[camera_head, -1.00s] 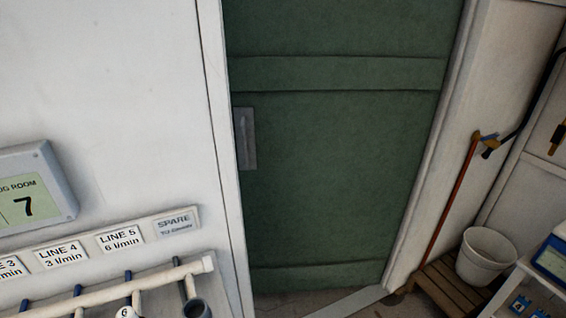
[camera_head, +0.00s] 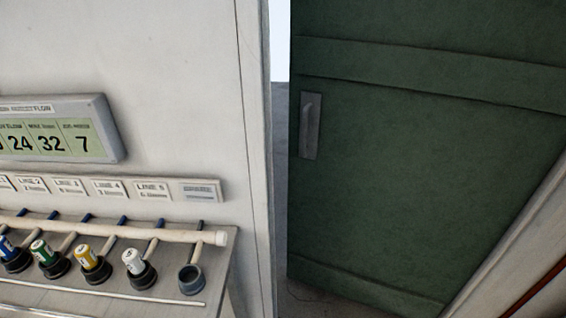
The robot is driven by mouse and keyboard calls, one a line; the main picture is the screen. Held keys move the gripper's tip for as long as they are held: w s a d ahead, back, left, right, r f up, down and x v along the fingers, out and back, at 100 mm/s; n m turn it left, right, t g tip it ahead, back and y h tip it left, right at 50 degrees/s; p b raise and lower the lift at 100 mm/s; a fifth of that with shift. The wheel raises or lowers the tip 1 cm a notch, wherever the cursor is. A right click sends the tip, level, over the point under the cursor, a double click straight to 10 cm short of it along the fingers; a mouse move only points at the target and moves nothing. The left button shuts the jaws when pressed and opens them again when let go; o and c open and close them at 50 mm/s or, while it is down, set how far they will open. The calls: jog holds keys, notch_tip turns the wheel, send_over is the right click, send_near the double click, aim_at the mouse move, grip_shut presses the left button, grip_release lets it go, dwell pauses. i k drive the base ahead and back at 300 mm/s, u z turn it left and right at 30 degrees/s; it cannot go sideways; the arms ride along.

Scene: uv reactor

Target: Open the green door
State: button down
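The green door (camera_head: 430,180) fills the right half of the head view. It has a grey plate with an upright handle (camera_head: 310,126) near its left edge. The door stands ajar: a narrow gap (camera_head: 281,120) shows between its left edge and the white wall, with a pale strip above and grey below. My gripper is not in view, so I cannot see whether anything touches the handle.
A white wall (camera_head: 180,90) stands left of the gap, with a display panel (camera_head: 60,128) and line labels. Below, a bench with a pale pipe (camera_head: 110,230) and several coloured-capped fittings (camera_head: 90,262) juts out. A white frame (camera_head: 510,240) borders the door at lower right.

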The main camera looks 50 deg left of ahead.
aim_at(420, 132)
jog(key=u, duration=0.85)
jog(key=i, duration=0.85)
jog(key=u, duration=0.75)
